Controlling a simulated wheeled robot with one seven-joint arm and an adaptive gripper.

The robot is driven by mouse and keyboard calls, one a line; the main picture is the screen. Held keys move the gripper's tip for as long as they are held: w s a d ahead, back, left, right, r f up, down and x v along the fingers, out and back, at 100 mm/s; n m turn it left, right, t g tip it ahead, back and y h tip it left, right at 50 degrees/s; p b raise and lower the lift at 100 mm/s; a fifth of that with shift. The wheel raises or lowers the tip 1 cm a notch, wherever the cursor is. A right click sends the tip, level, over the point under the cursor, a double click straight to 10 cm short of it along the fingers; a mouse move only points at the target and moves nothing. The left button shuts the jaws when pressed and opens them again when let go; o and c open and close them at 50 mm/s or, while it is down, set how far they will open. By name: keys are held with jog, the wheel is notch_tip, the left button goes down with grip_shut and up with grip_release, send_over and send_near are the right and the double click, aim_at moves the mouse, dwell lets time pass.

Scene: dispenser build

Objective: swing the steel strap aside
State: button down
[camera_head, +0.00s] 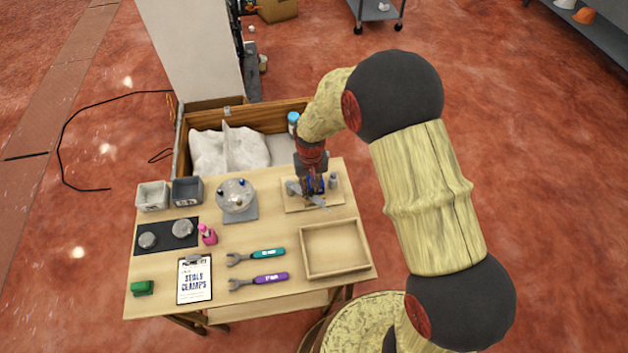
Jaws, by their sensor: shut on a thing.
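The steel strap (319,201) is a small pale grey bar lying slantwise over a wooden board (296,207) at the right of the table. My gripper (312,191) points down at the board, its fingertips shut at the strap. The fingers and my wrist hide part of the strap, so the exact grip is hard to see. A blue part (317,184) shows beside the fingers. A small grey cylinder (333,181) stands on the board just right of my gripper.
An empty wooden tray (304,274) lies in front of the board. Left are a round clear-topped dish (236,195), two wrenches (268,253), a clipboard (195,279), a pink bottle (208,236) and grey bins (187,191). Behind is a crate with white sacks (230,149) and a blue-capped bottle (293,119).

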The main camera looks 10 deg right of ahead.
jog(key=shift+s+a+r+m+p, duration=0.1)
jog(key=shift+s+a+m+p, duration=0.25)
jog(key=shift+a+m, duration=0.55)
jog(key=shift+s+a+f+m+p, duration=0.1)
jog(key=shift+s+a+m+p, duration=0.3)
jog(key=shift+m, duration=0.75)
jog(key=shift+s+a+r+m+p, duration=0.1)
jog(key=shift+s+a+m+p, duration=0.2)
jog(key=shift+a+m, duration=0.6)
jog(key=shift+d, duration=0.1)
jog(key=c, duration=1.8)
grip_release()
jog(key=shift+s, duration=0.1)
jog(key=shift+o, duration=0.3)
notch_tip(320, 180, up, 12)
